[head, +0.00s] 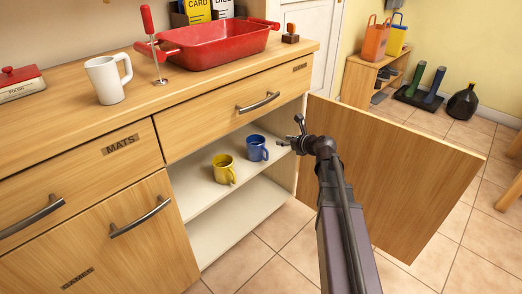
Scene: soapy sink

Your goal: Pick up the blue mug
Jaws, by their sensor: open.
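The blue mug (257,148) stands upright on the upper shelf of the open cabinet, towards its right side, with its handle to the right. A yellow mug (224,169) stands on the same shelf, in front of it and to the left. My gripper (292,140) is open and empty. In the picture it is just right of the blue mug, at the cabinet opening. I cannot tell the exact gap between the fingers and the mug.
The cabinet door (390,175) stands open on the right, close to my arm. A shut drawer (235,110) is above the shelf (200,188). The countertop holds a white mug (106,82) and a red baking dish (215,45). The lower compartment looks empty.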

